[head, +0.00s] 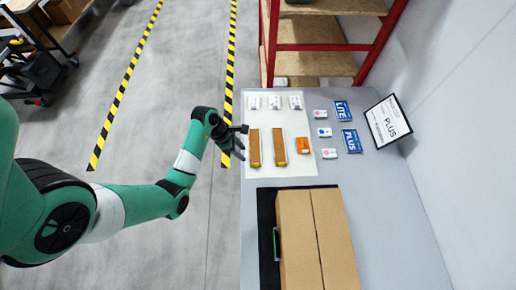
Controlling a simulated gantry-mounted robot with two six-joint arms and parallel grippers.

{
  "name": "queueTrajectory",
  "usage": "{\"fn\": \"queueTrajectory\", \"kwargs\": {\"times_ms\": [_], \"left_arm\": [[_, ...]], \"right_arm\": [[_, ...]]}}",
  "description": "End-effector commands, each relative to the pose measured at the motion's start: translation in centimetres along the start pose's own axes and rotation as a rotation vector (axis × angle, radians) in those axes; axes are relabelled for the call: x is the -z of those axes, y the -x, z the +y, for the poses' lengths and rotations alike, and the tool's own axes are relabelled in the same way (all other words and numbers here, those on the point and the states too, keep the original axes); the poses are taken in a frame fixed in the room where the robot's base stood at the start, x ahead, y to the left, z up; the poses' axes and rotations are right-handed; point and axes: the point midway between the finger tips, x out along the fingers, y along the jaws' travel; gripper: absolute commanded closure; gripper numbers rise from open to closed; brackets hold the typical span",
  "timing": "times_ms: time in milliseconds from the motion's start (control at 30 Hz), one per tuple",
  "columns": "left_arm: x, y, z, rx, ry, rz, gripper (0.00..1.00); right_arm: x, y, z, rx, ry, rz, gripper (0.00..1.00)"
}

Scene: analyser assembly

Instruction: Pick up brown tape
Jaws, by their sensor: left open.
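Two long brown pieces lie side by side on the white mat (268,116): a left one (254,148) and a right one (279,148). A shorter orange item (303,146) lies to their right. I cannot tell for sure which of these is the brown tape. My left gripper (240,143) is open and empty, just left of the left brown piece at the table's left edge. It appears apart from the piece. My right gripper is out of view.
Several small white items (275,102) lie at the mat's far side. Blue PLUS (352,141) and LITE (343,111) packs and a PLUS sign (388,121) are at right. A cardboard box (296,240) fills the near table. A red-framed shelf (318,64) stands behind.

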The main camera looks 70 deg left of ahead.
Motion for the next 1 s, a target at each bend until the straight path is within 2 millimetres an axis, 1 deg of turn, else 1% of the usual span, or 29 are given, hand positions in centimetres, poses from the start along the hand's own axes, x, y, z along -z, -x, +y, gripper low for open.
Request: {"fn": "queueTrajectory", "kwargs": {"times_ms": [33, 200, 300, 533, 567, 700, 800, 900, 1000], "left_arm": [[0.1, -1.0, -0.1, 0.002, -0.001, 0.0, 0.55], [0.1, -4.4, 0.0, 0.002, -0.003, 0.0, 0.55], [0.0, -5.8, 0.0, 0.001, -0.003, 0.0, 0.55], [-0.1, -6.6, 0.1, -0.001, -0.002, -0.001, 0.55], [-0.1, -7.0, 0.1, -0.001, -0.003, -0.001, 0.55], [-0.1, -9.6, 0.2, 0.0, -0.003, -0.001, 0.55], [-0.2, -11.0, 0.2, 0.0, -0.003, -0.001, 0.55], [-0.2, -11.5, 0.2, -0.001, -0.003, -0.002, 0.55], [-0.3, -11.4, 0.2, -0.002, -0.002, -0.002, 0.55]], "right_arm": [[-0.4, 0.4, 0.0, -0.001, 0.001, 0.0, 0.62], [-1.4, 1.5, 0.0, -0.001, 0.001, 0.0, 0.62], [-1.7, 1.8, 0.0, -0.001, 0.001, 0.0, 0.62], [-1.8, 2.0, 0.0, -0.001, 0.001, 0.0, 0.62], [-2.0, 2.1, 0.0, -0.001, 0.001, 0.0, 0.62], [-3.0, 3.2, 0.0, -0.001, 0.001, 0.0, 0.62], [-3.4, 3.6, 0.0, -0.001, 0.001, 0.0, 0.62], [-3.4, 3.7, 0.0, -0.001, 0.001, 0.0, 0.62], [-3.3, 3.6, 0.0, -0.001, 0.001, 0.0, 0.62]]}}
